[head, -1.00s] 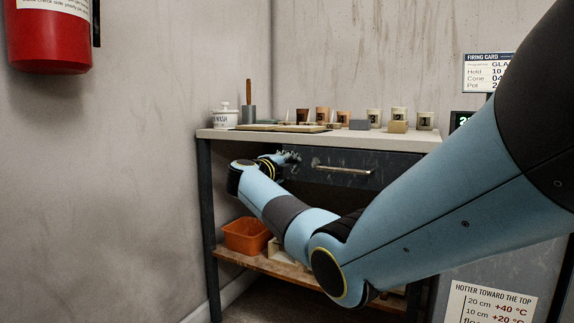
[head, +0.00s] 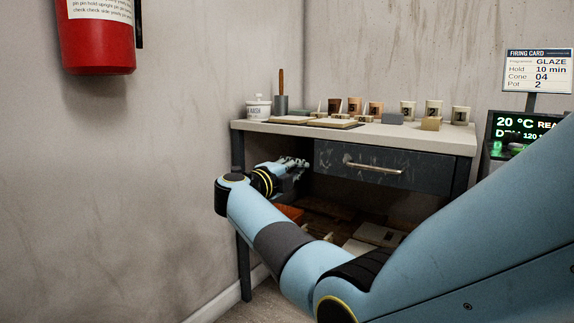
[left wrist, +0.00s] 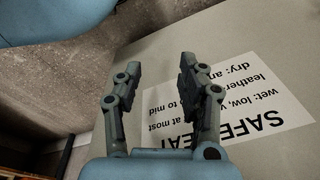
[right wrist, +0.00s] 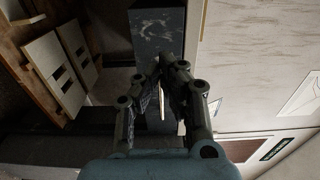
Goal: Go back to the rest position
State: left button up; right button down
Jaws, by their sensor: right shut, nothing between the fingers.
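My right gripper (head: 299,165) is beside the left end of the drawer front (head: 345,172), under the worktop. In the right wrist view its fingers (right wrist: 163,72) meet at the tips with nothing between them. A dark, scuffed panel (right wrist: 155,30) lies just beyond the tips; I cannot tell whether they touch it. My left gripper (left wrist: 159,68) shows only in its own wrist view. Its fingers are apart and empty, in front of a pale surface (left wrist: 250,60) with a printed white notice (left wrist: 250,110).
The worktop (head: 450,140) holds a lidded white jar (head: 258,108), several cups and small blocks. An orange bin (head: 290,213) is partly hidden on the shelf below. A bare wall stands left, with a red extinguisher (head: 97,45). A lit display (head: 520,130) is at right.

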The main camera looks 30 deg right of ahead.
jog(key=s+f+n+t+y, duration=0.1)
jog(key=s+f+n+t, duration=0.2)
jog(key=s+f+n, duration=0.85)
jog(key=s+a+f+n+g+y, duration=0.1)
jog(key=s+a+f+n+y, duration=0.85)
jog(key=s, duration=0.35)
jog(key=s+a+f+n+y, duration=0.8)
jog(key=s+f, duration=0.2)
jog(key=s, duration=0.3)
pick_arm(q)
jog(key=s+a+f+p, duration=0.1)
jog(key=s+f+p, duration=0.2)
jog(key=s+p, duration=0.6)
jog(key=s+a+f+p, duration=0.2)
jog(key=s+f+p, duration=0.2)
jog(key=s+p, duration=0.6)
jog(key=shift+g, duration=0.4)
pick_arm(e)
jog(key=s+d+f+n+g+h, duration=0.1)
jog(key=s+d+f+g, duration=0.1)
jog(key=s, duration=0.8)
jog(key=s+d+f+n+g, duration=0.1)
jog(key=s+d+f+g, duration=0.1)
jog(key=s, duration=0.9)
jog(key=s+d+f+g+h, duration=0.1)
jog(key=s+f+g, duration=0.3)
jog(key=s, duration=0.6)
jog(key=shift+s+d+f+n+g+h, duration=0.15)
jog(key=shift+d+f+n+g+h, duration=0.2)
jog(key=shift+d, duration=0.5)
